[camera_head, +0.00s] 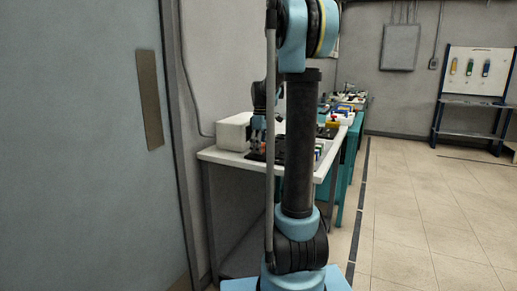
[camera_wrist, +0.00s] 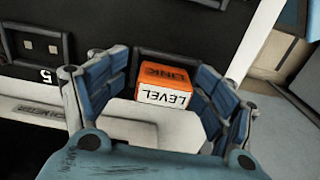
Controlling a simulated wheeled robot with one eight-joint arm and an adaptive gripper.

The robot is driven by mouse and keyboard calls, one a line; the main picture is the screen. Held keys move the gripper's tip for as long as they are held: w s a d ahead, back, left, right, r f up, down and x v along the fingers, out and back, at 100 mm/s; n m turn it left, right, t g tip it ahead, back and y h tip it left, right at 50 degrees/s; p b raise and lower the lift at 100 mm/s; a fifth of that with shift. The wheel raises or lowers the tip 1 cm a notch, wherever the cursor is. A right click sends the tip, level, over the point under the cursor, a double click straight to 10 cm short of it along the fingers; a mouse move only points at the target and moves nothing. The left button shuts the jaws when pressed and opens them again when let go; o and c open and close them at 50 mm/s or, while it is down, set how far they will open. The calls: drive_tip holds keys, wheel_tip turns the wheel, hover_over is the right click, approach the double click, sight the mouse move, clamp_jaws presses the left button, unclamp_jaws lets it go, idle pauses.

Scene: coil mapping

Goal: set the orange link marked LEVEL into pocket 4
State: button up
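The orange link (camera_wrist: 166,83) shows in the wrist view, with LINK on its orange face and LEVEL on a white face. It sits at a dark-framed pocket (camera_wrist: 143,55) in the black panel; how deep it sits is unclear, and this pocket's number is hidden. My gripper (camera_wrist: 162,65) has its blue fingers apart, one on each side of the link. A gap shows at the link's left; the right finger is close to it, and contact is unclear.
A framed pocket marked 5 (camera_wrist: 47,47) lies left of the link, with two light squares in it. In the head view, a pale box (camera_head: 233,132) stands on the white bench (camera_head: 222,158). A grey door (camera_head: 85,150) is at left; tiled floor at right is clear.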

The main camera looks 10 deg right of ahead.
drive_tip(key=shift+s+r, duration=0.15)
drive_tip(key=shift+r, duration=0.1)
wheel_tip(320, 180, up, 13)
drive_tip(key=s+f+m+t, duration=0.1)
drive_tip(key=s+f+m, duration=0.25)
drive_tip(key=s, duration=0.55)
drive_tip(key=s+f+m, duration=0.2)
drive_tip(key=s+f, duration=0.3)
drive_tip(key=s, duration=0.4)
drive_tip(key=s+a+f+m+t, duration=0.1)
drive_tip(key=s+f+m, duration=0.4)
drive_tip(key=s+f, duration=1.1)
wheel_tip(320, 180, down, 2)
drive_tip(key=shift+s+f, duration=0.25)
drive_tip(key=shift+s, duration=0.1)
drive_tip(key=shift+w+f, duration=0.2)
drive_tip(key=shift+w, duration=0.2)
